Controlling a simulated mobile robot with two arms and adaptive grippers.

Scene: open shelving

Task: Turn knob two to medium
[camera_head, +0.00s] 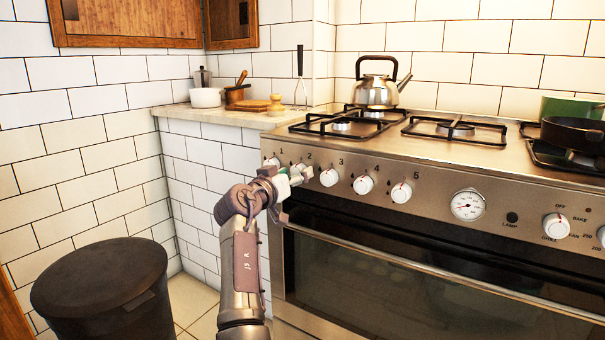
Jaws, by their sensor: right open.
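The stove's front panel (440,204) carries a row of numbered white knobs with red marks. Knob two, under the number 2, is largely hidden behind my right gripper (290,181). The gripper's fingertips are at that knob; I cannot tell whether they touch it, and its setting cannot be read. The right gripper is open. Knob one (271,163) shows just left of it and knob three (329,177) just right of it. My left gripper is not in view.
A kettle (375,93) stands on a back burner, and a dark pan (574,134) sits at the far right. A dark bin (103,290) stands at the lower left. Knob four (363,184) and knob five (401,193) continue rightward above the oven door (430,290).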

